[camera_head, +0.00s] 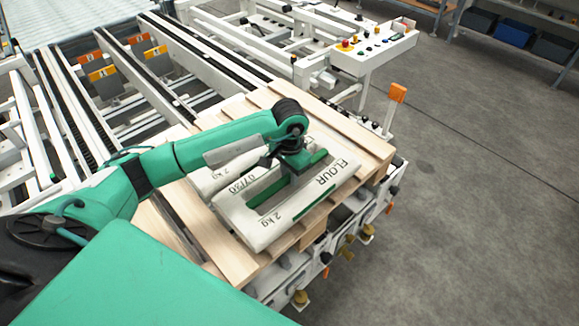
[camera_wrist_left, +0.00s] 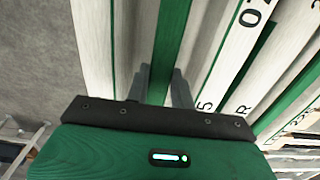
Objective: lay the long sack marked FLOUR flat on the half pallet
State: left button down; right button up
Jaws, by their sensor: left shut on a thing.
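The long white sack marked FLOUR (camera_head: 268,232), with green stripes and "2 kg" lettering, is over the half pallet (camera_head: 345,140) of pale wooden slats. It looks flat, its side facing up; I cannot tell if it rests fully on what is below. My left gripper (camera_head: 293,165) reaches down onto its middle and is shut on it. In the left wrist view my left gripper's fingers (camera_wrist_left: 160,88) stand either side of a green-striped part of the sack (camera_wrist_left: 170,45). Another white sack (camera_head: 207,182) shows partly behind it, mostly hidden by my arm. My right gripper is not in view.
A white roller conveyor frame (camera_head: 215,50) with rails runs behind and left of the pallet. A control box with buttons (camera_head: 375,45) stands at the back. An orange-topped post (camera_head: 397,93) rises near the pallet's right corner. Open grey floor (camera_head: 490,200) lies to the right.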

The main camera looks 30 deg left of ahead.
pick_arm(q)
jog(key=shift+w+f, duration=0.1)
jog(key=shift+f, duration=0.75)
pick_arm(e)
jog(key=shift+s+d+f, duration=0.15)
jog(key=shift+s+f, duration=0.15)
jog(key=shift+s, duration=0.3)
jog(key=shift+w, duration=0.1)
pick_arm(q)
jog(key=c, duration=1.6)
grip_release()
jog(key=shift+f, duration=0.2)
jog(key=o, duration=0.4)
jog(key=shift+r, duration=0.1)
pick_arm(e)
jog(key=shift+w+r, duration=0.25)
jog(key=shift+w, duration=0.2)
